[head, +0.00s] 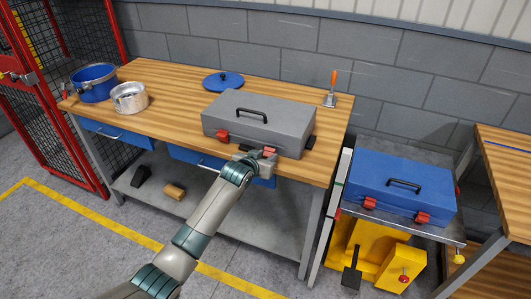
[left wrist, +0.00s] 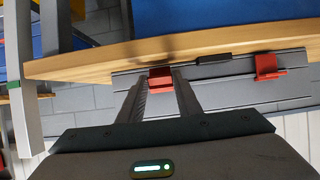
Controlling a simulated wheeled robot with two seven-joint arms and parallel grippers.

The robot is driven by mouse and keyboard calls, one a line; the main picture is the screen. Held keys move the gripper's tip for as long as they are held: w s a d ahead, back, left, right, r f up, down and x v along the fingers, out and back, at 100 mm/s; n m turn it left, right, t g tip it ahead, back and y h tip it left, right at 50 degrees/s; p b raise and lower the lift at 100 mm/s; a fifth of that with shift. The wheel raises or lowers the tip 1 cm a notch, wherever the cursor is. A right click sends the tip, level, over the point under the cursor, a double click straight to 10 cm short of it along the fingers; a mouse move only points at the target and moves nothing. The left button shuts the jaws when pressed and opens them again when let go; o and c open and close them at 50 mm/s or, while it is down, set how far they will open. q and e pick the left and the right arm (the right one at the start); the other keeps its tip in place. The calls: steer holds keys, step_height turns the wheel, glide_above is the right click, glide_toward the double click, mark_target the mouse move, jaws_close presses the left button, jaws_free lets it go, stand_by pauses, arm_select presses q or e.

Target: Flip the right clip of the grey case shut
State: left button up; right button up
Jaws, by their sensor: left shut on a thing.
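The grey case (head: 258,122) lies closed on the wooden workbench, with a black handle on its lid. Its left red clip (head: 222,135) is on the front face, clear of my gripper; it also shows in the left wrist view (left wrist: 267,67). Its right red clip (head: 269,151) is at my left gripper (head: 261,157). In the left wrist view the right clip (left wrist: 160,77) sits between my two finger tips, and the gripper is shut on it. The fingers partly hide this clip, and I cannot tell its exact angle. My right gripper is not in view.
On the workbench (head: 170,90) stand a blue pot (head: 94,82), a metal pot (head: 130,97), a blue lid (head: 223,81) and an orange-handled scraper (head: 331,90). A blue case (head: 401,186) with red clips lies on a lower stand to the right.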

mark_target(269, 150)
arm_select(q)
steer(key=shift+w+d+r+g+y+p, duration=0.1)
steer(key=shift+w+r+g+y+p, duration=0.15)
steer(key=shift+r+g+p, duration=0.65)
steer(key=shift+w+d+r+g+y+p, duration=0.15)
steer(key=shift+w+g+p, duration=0.2)
steer(key=shift+p, duration=1.05)
steer(key=shift+w+r+g, duration=0.1)
steer(key=shift+g, duration=0.35)
steer(key=shift+w+d+g+y+p, duration=0.1)
steer(key=shift+w+g+y+p, duration=0.2)
steer(key=shift+g, duration=0.3)
steer(key=shift+w+d+r+g+y+b, duration=0.15)
steer(key=shift+w+g+b, duration=0.1)
steer(key=shift+g, duration=0.25)
steer(key=shift+w+r+g+y+b, duration=0.1)
steer(key=shift+w+g+y+b, duration=0.1)
steer(key=shift+g, duration=0.3)
steer(key=o, duration=1)
steer(key=shift+o, duration=0.2)
steer(key=shift+r, duration=0.15)
